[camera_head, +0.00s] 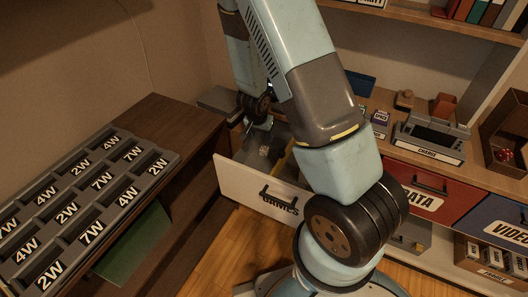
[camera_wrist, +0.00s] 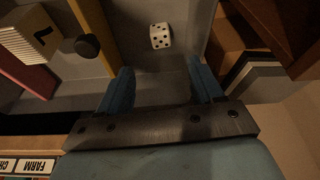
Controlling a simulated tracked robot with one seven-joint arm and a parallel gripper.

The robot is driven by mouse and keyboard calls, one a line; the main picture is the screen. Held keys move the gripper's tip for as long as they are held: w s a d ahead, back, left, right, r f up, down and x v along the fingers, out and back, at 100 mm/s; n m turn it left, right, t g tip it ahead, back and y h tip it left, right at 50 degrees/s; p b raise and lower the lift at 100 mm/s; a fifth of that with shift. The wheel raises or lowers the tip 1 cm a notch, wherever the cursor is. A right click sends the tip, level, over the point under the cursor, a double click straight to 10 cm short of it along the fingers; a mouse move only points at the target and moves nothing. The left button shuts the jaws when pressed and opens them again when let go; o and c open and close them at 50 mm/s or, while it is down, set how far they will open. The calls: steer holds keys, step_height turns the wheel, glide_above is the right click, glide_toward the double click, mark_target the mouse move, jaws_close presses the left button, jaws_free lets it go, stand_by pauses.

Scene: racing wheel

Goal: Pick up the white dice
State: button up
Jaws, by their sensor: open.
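The white dice (camera_wrist: 160,36) with dark pips lies on the grey floor of an open drawer, near the top middle of the wrist view. In the head view the dice (camera_head: 264,151) is a small pale shape inside the open drawer (camera_head: 240,177), whose front is labelled "GAMES". My gripper (camera_wrist: 165,80) is open, with its two blue fingers apart and nothing between them. The dice is beyond the fingertips, roughly in line with the gap, and not touched. In the head view my gripper (camera_head: 256,125) is at the drawer's back left, partly hidden by my arm.
A yellow divider (camera_wrist: 92,35) runs along the drawer beside the dice. A brown wooden edge (camera_wrist: 285,40) is close on the right. A label rack (camera_head: 85,205) stands left.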

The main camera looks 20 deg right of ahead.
mark_target(264, 148)
steer(key=shift+x, duration=5.3)
steer(key=shift+w, duration=0.1)
steer(key=shift+c, duration=0.2)
steer(key=shift+r, duration=0.1)
steer(key=c, duration=1.1)
